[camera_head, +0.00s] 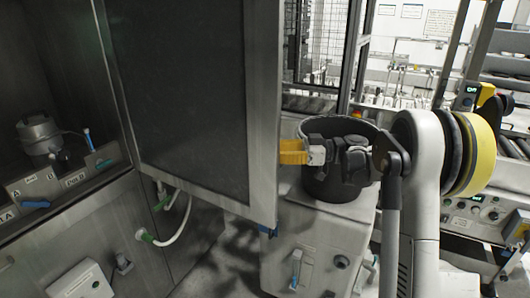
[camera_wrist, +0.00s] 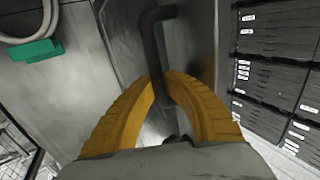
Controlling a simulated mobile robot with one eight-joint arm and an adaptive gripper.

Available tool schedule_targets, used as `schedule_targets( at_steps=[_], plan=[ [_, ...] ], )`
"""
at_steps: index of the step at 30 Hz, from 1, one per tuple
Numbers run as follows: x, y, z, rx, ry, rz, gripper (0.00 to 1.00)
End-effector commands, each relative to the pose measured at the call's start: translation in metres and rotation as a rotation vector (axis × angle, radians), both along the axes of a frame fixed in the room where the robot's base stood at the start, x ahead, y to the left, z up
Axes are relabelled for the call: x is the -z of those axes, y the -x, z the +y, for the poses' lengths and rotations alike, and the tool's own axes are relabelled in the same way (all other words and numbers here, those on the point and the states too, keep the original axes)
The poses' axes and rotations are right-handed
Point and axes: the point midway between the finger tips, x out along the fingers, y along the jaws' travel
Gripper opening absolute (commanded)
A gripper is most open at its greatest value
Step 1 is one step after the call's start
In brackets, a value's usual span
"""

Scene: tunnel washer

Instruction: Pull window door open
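The window door (camera_head: 195,85) is a large dark pane in a grey metal frame, filling the left centre of the head view. It appears to stand open at an angle to the cabinet, whose inside shows on the left. My gripper (camera_head: 283,152), with yellow fingers, is at the door's right edge. In the wrist view, the yellow fingers (camera_wrist: 166,88) close around a dark, bent bar handle (camera_wrist: 153,42) beside a grey metal surface. The handle is hidden in the head view.
A dark round bin (camera_head: 335,190) and a light grey cabinet (camera_head: 318,240) stand just behind and below my gripper. White hoses with green fittings (camera_head: 146,236) hang below the door at left. Dark labelled boxes (camera_wrist: 278,55) show at right in the wrist view.

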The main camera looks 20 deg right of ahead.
Motion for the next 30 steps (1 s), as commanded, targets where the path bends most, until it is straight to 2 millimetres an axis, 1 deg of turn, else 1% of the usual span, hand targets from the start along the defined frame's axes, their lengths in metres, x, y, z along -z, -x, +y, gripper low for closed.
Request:
schedule_targets(
  at_steps=[6,7,8,9,17,20,23,26,30],
  plan=[
    [0.001,0.001,-0.002,0.001,0.002,0.001,0.00],
    [0.001,0.001,-0.002,0.001,0.002,0.001,0.15],
    [0.001,0.001,-0.002,0.001,0.002,0.001,0.24],
    [0.001,0.001,-0.002,0.001,0.002,0.001,0.36],
    [0.000,0.000,-0.001,0.000,0.001,0.000,0.36],
    [0.000,0.001,-0.004,0.001,0.000,0.000,0.36],
    [0.000,0.004,-0.016,0.003,0.000,0.000,0.36],
    [0.000,0.010,-0.036,0.005,0.001,0.000,0.36],
    [0.000,0.019,-0.068,0.005,0.001,0.000,0.36]
  ],
)
